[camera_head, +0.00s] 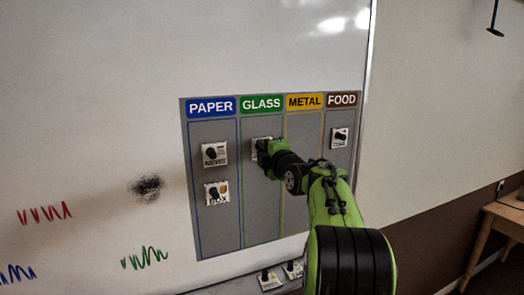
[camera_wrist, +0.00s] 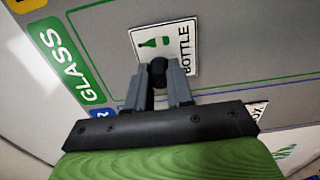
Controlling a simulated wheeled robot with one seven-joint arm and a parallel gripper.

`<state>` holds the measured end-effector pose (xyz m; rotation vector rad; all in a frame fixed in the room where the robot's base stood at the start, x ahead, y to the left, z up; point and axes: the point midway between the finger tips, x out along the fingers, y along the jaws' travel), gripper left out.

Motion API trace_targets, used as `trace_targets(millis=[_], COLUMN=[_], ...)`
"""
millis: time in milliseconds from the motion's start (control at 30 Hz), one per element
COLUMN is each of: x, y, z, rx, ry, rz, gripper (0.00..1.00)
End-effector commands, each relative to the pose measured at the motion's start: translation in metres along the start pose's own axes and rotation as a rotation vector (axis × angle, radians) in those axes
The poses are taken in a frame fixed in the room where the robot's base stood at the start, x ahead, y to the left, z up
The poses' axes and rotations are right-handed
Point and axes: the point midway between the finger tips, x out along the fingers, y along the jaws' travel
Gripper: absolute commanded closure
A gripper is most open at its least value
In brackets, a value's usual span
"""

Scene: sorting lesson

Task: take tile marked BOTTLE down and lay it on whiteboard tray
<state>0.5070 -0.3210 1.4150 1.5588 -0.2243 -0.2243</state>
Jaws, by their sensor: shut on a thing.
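The tile marked BOTTLE (camera_wrist: 178,37) is white with a green bottle picture and a dark knob. It is in the GLASS column of the board chart (camera_head: 262,215), up near the green GLASS heading. My gripper (camera_wrist: 160,77) is shut on the tile's knob. In the head view my gripper (camera_head: 262,150) covers most of the tile (camera_head: 254,143). The whiteboard tray (camera_head: 225,289) runs along the board's bottom edge, and only part of it shows.
Two tiles, one above the other (camera_head: 214,155) (camera_head: 217,193), are in the PAPER column. A tile (camera_head: 339,138) is in the FOOD column. Two tiles (camera_head: 270,281) (camera_head: 293,269) are at the tray. A wooden table (camera_head: 500,215) stands at right.

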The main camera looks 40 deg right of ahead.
Motion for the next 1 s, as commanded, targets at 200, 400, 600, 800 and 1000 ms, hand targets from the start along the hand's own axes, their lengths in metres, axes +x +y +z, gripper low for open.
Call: trace_targets(millis=[200, 400, 600, 800, 1000], x=[0.0, -0.003, -0.013, -0.022, -0.031], y=[0.0, -0.001, -0.002, -0.002, -0.002], z=[0.0, 0.0, 0.001, 0.0, 0.0], rx=[0.0, -0.001, 0.0, -0.001, -0.001], ry=[0.0, -0.001, -0.001, -0.001, -0.001], rz=[-0.001, 0.001, 0.001, 0.0, 0.001], gripper=[1.0, 1.0, 1.0, 1.0, 1.0])
